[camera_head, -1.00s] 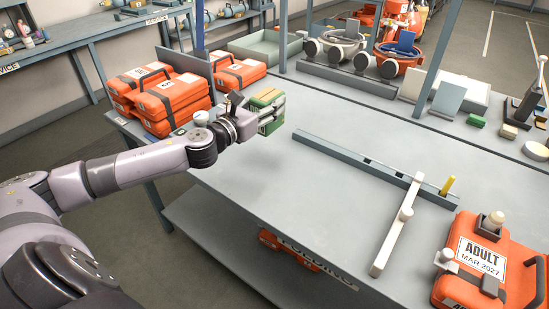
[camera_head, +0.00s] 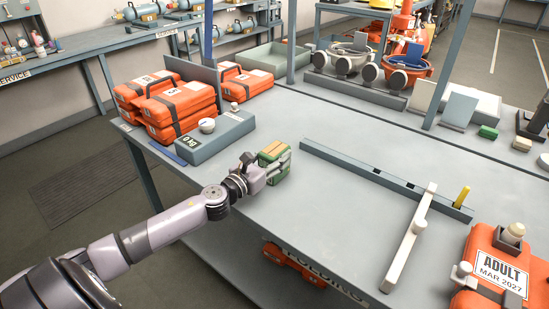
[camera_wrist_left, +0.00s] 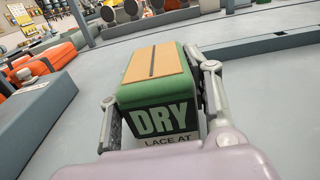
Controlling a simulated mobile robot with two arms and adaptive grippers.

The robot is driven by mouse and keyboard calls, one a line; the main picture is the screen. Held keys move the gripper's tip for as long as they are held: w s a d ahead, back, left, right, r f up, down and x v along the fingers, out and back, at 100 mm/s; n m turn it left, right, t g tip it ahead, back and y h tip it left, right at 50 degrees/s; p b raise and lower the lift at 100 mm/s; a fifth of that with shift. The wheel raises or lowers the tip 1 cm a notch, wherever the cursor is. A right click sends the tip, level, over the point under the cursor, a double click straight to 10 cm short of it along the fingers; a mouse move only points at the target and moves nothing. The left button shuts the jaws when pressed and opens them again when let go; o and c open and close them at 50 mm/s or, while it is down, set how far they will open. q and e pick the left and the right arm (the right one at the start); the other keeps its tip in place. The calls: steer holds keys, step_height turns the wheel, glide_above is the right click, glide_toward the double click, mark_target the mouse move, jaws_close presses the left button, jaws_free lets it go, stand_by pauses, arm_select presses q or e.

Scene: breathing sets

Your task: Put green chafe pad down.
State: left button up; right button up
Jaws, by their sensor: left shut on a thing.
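The green chafe pad (camera_head: 268,150) is a green block with a tan top. My left gripper (camera_head: 277,168) is shut on it, at the left part of the grey table (camera_head: 330,200). In the left wrist view the pad (camera_wrist_left: 150,92) sits between the two fingers, its near face lettered "DRY" and "LACE AT". The pad looks upright; I cannot tell whether its underside touches the table. My right gripper is not in view.
A grey scale-like box (camera_head: 216,138) and stacked orange cases (camera_head: 180,112) stand left of the pad. A grey rail (camera_head: 380,178) and a pale bar (camera_head: 408,240) lie to the right. Bare tabletop surrounds the gripper.

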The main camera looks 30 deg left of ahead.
arm_select(q)
steer(key=o, duration=1.5)
steer(key=shift+o, duration=0.2)
steer(key=s, duration=0.3)
steer(key=s+b, duration=0.1)
steer(key=s, duration=0.3)
steer(key=s+b, duration=0.1)
steer(key=s, duration=0.2)
steer(key=shift+s+a, duration=0.25)
steer(key=shift+a, duration=0.1)
steer(key=shift+s+a+r, duration=0.1)
steer(key=shift+s, duration=0.65)
